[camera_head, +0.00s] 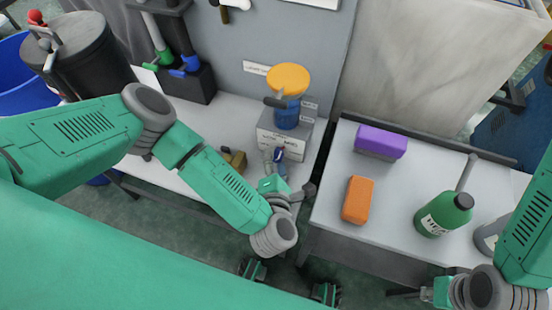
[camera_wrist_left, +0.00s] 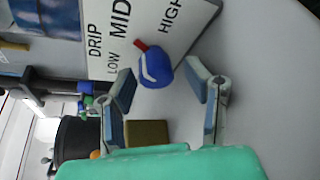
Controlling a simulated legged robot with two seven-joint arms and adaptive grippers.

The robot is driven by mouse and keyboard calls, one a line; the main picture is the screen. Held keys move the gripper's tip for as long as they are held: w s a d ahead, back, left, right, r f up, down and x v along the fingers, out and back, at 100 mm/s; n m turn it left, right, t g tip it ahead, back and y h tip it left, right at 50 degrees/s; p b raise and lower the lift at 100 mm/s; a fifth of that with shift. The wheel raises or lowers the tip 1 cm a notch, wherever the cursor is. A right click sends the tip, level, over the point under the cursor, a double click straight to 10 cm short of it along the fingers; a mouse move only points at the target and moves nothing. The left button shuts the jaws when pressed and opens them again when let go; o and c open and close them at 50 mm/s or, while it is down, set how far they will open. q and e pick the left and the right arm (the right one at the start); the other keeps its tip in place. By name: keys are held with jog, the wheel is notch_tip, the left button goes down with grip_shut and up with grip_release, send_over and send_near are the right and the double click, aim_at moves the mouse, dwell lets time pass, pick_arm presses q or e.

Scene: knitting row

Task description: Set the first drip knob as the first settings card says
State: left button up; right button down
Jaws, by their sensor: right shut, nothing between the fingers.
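The drip knob is blue with a white band and a red pointer; in the left wrist view the knob (camera_wrist_left: 157,70) sits on a plate (camera_wrist_left: 183,42) lettered DRIP, LOW, MID and HIGH. The red pointer aims between LOW and MID. In the head view the plate (camera_head: 281,145) is the front of a grey box under an orange-topped blue container. My left gripper (camera_head: 288,172) is in front of it; in the left wrist view it is open (camera_wrist_left: 162,73), with the knob between and apart from its fingers. My right gripper (camera_head: 408,293) is shut at lower right. A wall card (camera_head: 256,68) is unreadable.
A brown block (camera_head: 234,161) lies left of the box. Across a gap, the right table holds a purple block (camera_head: 381,142), an orange block (camera_head: 358,200) and a green bottle (camera_head: 443,215). A dark pot (camera_head: 95,55) stands at upper left.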

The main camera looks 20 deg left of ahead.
dwell(0.3)
pick_arm(q)
jog(key=v, duration=1.2)
jog(key=shift+d+f, duration=0.1)
dwell(0.5)
